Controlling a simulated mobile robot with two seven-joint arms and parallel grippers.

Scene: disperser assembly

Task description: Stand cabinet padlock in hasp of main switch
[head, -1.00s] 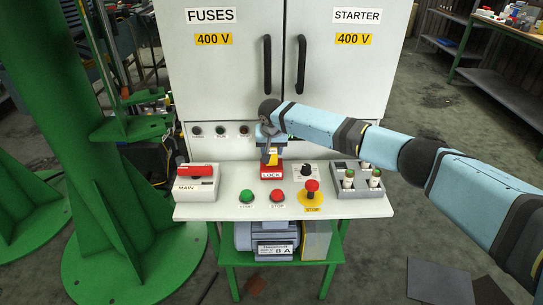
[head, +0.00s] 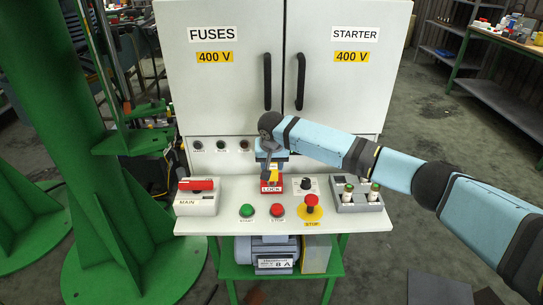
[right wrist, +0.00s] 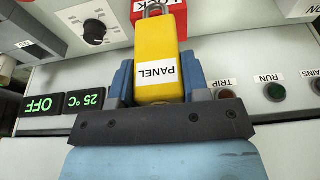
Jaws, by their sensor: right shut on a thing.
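The yellow padlock (right wrist: 157,50), marked PANEL, is between the fingers of my right gripper (right wrist: 158,78) in the right wrist view. Its grey shackle (right wrist: 153,9) points away from the gripper, over the red LOCK block (right wrist: 180,18). In the head view my right gripper (head: 270,160) is above the red LOCK block (head: 271,186), and a bit of the padlock (head: 272,171) shows yellow. I cannot tell whether the padlock touches the block. The main switch (head: 197,200) has a red handle (head: 197,185) and stands at the panel's left. Its hasp is too small to make out. My left gripper is out of view.
Green START (head: 247,211) and red STOP (head: 277,211) buttons and a red emergency knob (head: 312,203) stand along the panel's front. A socket box (head: 357,200) is at the right. The cabinet (head: 230,95) rises behind. A green column (head: 70,130) stands at the left.

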